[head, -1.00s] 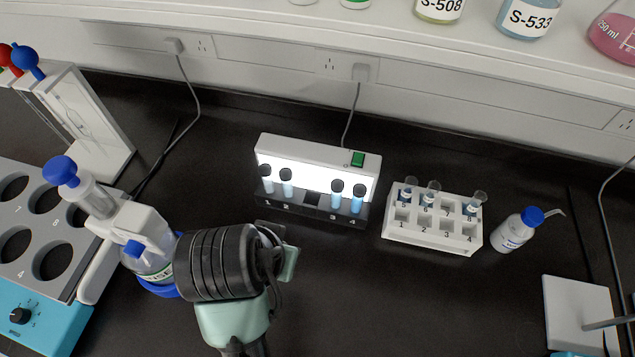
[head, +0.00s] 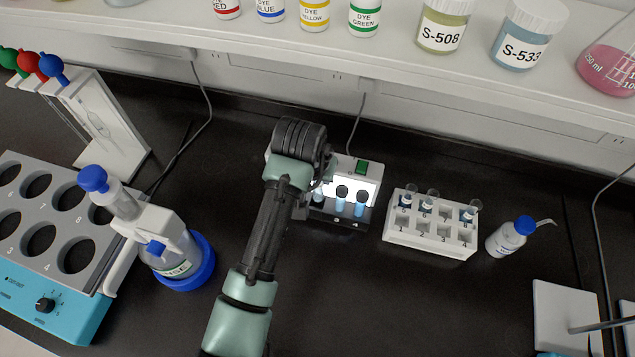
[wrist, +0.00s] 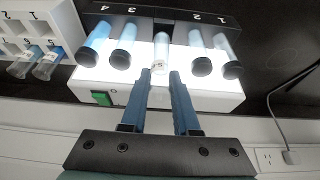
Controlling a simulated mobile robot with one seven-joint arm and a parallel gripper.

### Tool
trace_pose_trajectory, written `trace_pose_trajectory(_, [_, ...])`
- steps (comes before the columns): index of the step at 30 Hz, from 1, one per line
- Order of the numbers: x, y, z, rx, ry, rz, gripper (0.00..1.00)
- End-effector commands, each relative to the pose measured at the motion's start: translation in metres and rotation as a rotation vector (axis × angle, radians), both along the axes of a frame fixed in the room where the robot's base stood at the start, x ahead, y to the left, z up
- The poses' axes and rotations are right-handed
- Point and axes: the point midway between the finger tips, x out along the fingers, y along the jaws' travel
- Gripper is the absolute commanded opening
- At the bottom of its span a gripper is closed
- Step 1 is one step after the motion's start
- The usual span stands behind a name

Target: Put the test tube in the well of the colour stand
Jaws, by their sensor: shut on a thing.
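The colour stand is a white lit box with a dark tube shelf at its front; its white body (head: 368,172) shows behind my arm. In the wrist view the stand (wrist: 190,88) appears upside down, with capped blue tubes at 3 and 4 and paler capped tubes at 1 and 2. My gripper (wrist: 161,72) is shut on the test tube (wrist: 160,48), a pale tube lined up with the middle well between 2 and 3. Its lower end is at the dark shelf; I cannot tell how deep it sits. My forearm hides the stand's left side in the head view.
A white numbered rack (head: 430,243) with several tubes stands just right of the stand. A wash bottle (head: 508,237) is further right. A shelf (head: 400,50) overhangs the back.

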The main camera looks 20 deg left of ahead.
Motion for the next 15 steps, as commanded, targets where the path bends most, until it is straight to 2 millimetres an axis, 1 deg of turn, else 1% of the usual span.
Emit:
trace_pose_trajectory(5, [0.0,0.001,-0.014,0.001,-0.001,0.0,0.0])
trace_pose_trajectory(10, [0.0,0.001,-0.038,0.002,-0.001,0.001,0.0])
trace_pose_trajectory(12, [0.0,0.001,-0.044,0.003,-0.002,0.0,0.0])
trace_pose_trajectory(15, [0.0,0.001,-0.046,0.002,-0.004,0.0,0.0])
